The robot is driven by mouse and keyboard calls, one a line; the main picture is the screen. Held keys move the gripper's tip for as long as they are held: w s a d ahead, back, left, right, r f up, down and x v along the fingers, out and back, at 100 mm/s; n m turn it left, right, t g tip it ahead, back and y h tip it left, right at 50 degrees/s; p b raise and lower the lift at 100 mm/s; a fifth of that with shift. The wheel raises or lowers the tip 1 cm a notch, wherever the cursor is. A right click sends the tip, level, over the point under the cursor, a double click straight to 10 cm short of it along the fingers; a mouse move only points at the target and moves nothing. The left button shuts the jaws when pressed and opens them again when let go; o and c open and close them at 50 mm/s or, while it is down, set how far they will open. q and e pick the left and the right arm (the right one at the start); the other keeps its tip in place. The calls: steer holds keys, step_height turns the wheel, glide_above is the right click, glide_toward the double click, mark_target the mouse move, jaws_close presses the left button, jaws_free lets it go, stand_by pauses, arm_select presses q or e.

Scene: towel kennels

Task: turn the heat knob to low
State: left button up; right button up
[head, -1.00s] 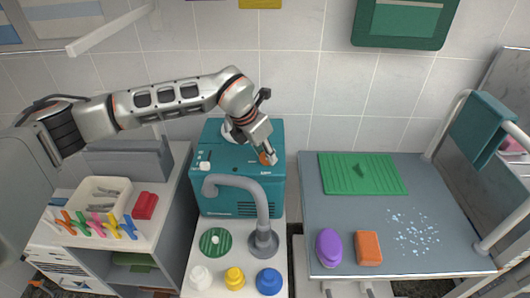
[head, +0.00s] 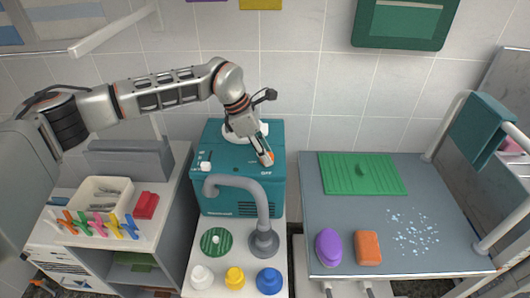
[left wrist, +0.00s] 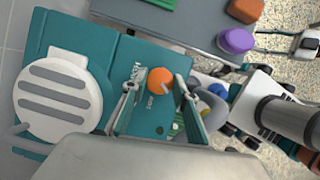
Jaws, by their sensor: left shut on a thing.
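The orange heat knob (head: 269,156) is on the top of the teal dryer box (head: 228,160), near its right front corner. My left gripper (head: 265,157) comes down on it from behind and is shut on the knob. In the left wrist view the orange knob (left wrist: 159,80) sits between the two fingertips (left wrist: 160,88), with a light pointer toward the lower right. Small labels are printed around it; OFF reads at its front in the head view, others are too small to read surely. My right gripper is not seen.
A white round vent cap (left wrist: 60,98) is on the box top. The grey table (head: 330,215) at right holds a green mat (head: 340,175).

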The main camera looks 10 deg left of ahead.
arm_select(q)
steer(key=m+g, duration=0.1)
steer(key=m, duration=0.2)
steer(key=shift+w+b, duration=0.2)
steer(key=shift+b, duration=0.2)
steer(key=m+b, duration=0.1)
steer(key=m+g+b, duration=0.1)
steer(key=m, duration=0.1)
steer(key=shift+w+f+g, duration=0.1)
steer(key=shift+f+g, duration=0.05)
steer(key=shift+g, duration=0.15)
steer(key=shift+m+b, duration=0.8)
steer(key=shift+m, duration=0.2)
steer(key=shift+m+g+b, duration=0.4)
steer(key=shift+m+b, duration=0.1)
steer(key=shift+m, duration=0.1)
steer(key=shift+m+b, duration=0.35)
steer(key=shift+m, duration=0.05)
steer(key=shift+r+y, duration=0.2)
steer(key=shift+y, duration=0.2)
steer(key=shift+m, duration=0.3)
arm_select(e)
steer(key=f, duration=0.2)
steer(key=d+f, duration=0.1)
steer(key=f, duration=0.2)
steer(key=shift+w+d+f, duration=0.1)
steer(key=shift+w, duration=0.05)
arm_select(q)
steer(key=o, duration=1.1)
